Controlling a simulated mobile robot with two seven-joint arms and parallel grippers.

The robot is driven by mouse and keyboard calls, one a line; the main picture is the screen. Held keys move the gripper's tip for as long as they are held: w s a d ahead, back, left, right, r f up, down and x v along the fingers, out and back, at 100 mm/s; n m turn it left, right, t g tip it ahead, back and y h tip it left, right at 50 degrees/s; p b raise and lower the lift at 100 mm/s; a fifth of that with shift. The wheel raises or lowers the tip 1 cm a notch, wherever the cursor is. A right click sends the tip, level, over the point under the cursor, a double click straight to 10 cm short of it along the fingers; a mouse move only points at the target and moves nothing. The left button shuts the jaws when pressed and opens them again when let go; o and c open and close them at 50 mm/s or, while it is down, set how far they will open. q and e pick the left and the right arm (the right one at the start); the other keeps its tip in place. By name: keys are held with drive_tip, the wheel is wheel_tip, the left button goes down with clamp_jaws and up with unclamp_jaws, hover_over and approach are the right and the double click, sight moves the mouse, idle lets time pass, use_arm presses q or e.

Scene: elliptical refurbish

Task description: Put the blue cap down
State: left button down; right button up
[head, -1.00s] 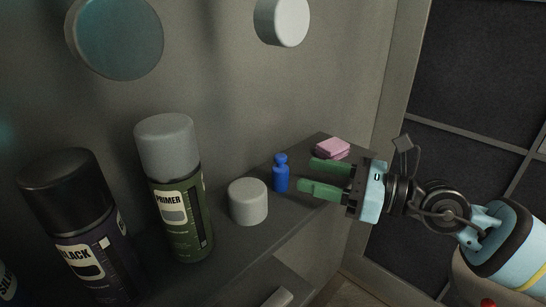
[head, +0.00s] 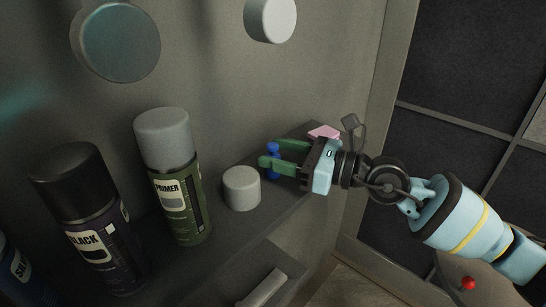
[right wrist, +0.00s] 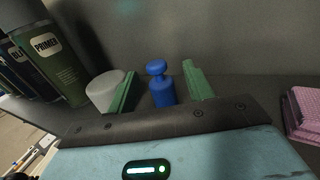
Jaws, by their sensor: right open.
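The blue cap (head: 273,149) is a small bottle-shaped piece with a round knob on top. It stands upright on the dark shelf (head: 225,228). My right gripper (head: 272,154) is open, with one finger on each side of the cap; a gap shows on both sides in the right wrist view (right wrist: 158,84). In the head view the near finger hides part of the cap. My left gripper is not in view.
A grey cap (head: 241,188) stands just left of my right gripper. A primer can (head: 173,180) and a black can (head: 85,215) stand further left. A pink block (head: 324,132) lies behind the gripper; it looks like folded sponge in the right wrist view (right wrist: 303,112). A wall rises behind.

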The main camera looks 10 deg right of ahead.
drive_tip(key=shift+x, duration=0.85)
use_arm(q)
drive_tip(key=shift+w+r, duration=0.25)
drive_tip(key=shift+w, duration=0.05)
use_arm(e)
drive_tip(key=shift+c, duration=0.2)
drive_tip(key=c, duration=1)
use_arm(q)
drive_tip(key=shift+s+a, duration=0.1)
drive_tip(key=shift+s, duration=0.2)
use_arm(e)
drive_tip(key=shift+c, duration=0.3)
